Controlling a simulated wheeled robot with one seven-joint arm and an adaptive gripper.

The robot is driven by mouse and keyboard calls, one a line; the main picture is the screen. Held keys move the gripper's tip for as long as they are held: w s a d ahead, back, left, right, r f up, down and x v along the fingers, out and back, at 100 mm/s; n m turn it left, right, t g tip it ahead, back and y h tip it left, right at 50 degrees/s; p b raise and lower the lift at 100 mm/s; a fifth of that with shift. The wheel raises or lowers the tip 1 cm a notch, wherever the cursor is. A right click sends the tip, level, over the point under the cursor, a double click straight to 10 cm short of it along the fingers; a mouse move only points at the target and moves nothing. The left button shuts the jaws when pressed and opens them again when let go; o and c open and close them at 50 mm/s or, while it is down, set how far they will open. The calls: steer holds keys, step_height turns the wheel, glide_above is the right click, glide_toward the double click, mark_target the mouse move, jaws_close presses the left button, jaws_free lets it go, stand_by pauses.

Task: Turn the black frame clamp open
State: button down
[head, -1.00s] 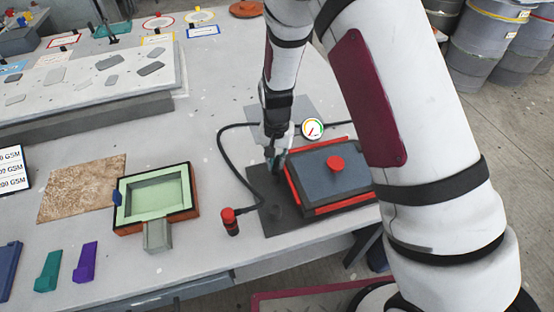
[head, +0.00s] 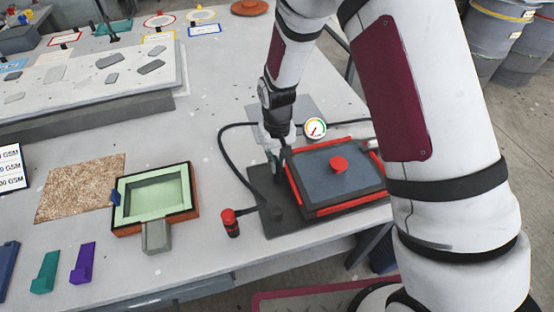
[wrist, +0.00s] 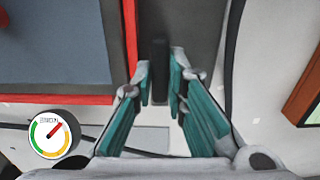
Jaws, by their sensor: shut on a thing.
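The black frame clamp (wrist: 160,68) is a narrow dark bar standing beside the red-edged frame in the wrist view. My gripper (wrist: 163,72) has its two teal-padded fingers closed around it, one on each side. In the head view my gripper (head: 275,172) points down at the left edge of the red frame (head: 300,195), over the dark base plate (head: 262,180). The clamp is mostly hidden behind the fingers there. The red frame lies around a dark grey panel (head: 358,185) with a red knob (head: 338,165) on top.
A round gauge (head: 315,128) stands just behind the frame. A black hose (head: 228,155) curves left of my gripper, near a red-capped fitting (head: 231,223). A green-lined mould (head: 155,198) sits farther left. Bare table lies between.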

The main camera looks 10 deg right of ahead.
stand_by(0.3)
steer(key=c, duration=1.6)
jaws_free()
step_height(320, 180, up, 12)
steer(key=shift+r, duration=0.1)
steer(key=s+d+r+m+t, duration=0.1)
steer(key=s+d+r, duration=0.35)
steer(key=r, duration=0.25)
steer(key=s+d+r+t, duration=0.2)
steer(key=s+d+r, duration=0.1)
steer(key=s+r, duration=0.3)
steer(key=s+d+r+m+t, duration=0.1)
steer(key=s+d+r, duration=0.25)
steer(key=r, duration=0.45)
steer(key=s+d+r+t, duration=0.1)
steer(key=s+d+r, duration=0.1)
steer(key=s, duration=0.6)
steer(key=shift+s+d+t, duration=0.3)
steer(key=shift+s+d, duration=0.05)
steer(key=shift+d, duration=0.15)
